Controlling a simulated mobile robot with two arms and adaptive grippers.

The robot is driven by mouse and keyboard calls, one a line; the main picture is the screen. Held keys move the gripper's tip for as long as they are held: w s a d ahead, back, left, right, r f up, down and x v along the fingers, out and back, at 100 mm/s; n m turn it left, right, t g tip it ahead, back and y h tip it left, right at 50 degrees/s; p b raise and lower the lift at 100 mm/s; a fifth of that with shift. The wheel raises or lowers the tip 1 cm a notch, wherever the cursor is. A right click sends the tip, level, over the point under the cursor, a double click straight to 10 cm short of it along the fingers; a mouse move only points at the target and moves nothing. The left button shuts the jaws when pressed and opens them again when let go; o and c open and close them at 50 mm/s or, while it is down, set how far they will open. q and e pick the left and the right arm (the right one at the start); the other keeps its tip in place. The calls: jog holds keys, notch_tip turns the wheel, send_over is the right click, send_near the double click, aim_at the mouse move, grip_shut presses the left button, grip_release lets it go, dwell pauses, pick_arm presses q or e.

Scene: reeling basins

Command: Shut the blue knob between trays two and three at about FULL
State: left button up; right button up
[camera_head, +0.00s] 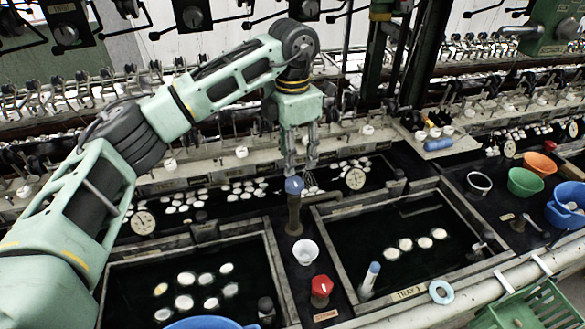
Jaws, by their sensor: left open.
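The blue knob (294,186) tops a dark upright post between two dark water trays. The left tray (186,250) and the right tray (335,255) have pale rims; the right one bears a TRAY label whose number is hard to read. My left gripper (301,166) points down just above and slightly behind the knob, its fingers apart and empty. From this view I cannot tell whether a finger touches the knob. A dial (355,179) is to the right behind the post, and another dial (143,222) is to the left. My right gripper is not in view.
A white cup (306,252) and a red knob (320,290) stand on the divider in front of the post. White cocoons float in both trays. A blue-topped cylinder (370,279) stands at the right tray's front. Bowls (525,181) and a green crate (530,307) are at right.

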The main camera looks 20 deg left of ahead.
pick_arm(q)
notch_tip(320, 180, up, 5)
jog(key=shift+r, duration=0.15)
dwell(2.1)
